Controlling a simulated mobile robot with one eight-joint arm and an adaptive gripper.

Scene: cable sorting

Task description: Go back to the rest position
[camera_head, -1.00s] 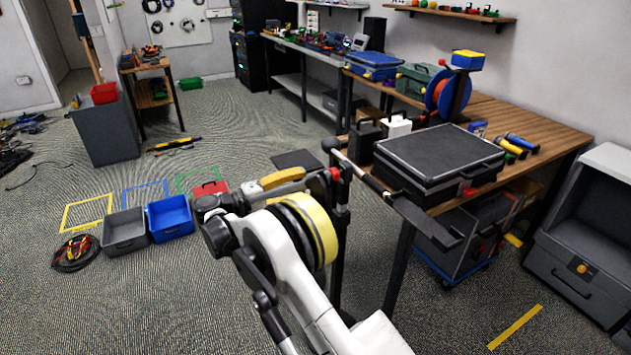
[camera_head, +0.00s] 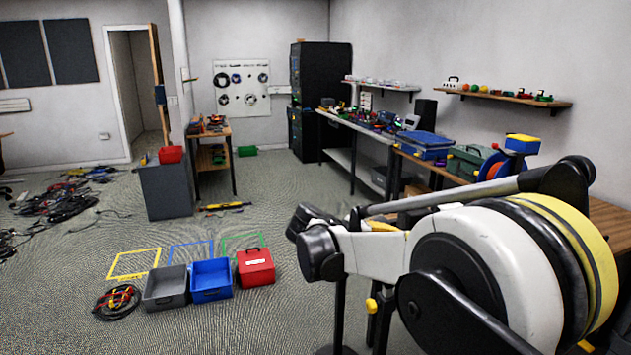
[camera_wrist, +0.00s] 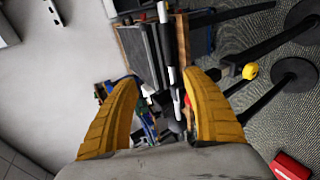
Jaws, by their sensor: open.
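In the wrist view, my gripper (camera_wrist: 161,82) has its two yellow fingers spread wide. Nothing is between the fingertips; the bench and its load show in the gap beyond. In the head view, my arm fills the lower right, folded close to the camera in front of the workbench. I cannot make out the fingers in that view.
A grey bin (camera_head: 166,288), a blue bin (camera_head: 211,280) and a red box (camera_head: 256,267) stand on the floor beside a cable coil (camera_head: 117,302). Loose cables (camera_head: 62,197) lie at far left. The wooden workbench (camera_head: 612,220) is behind my arm. Front-left floor is clear.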

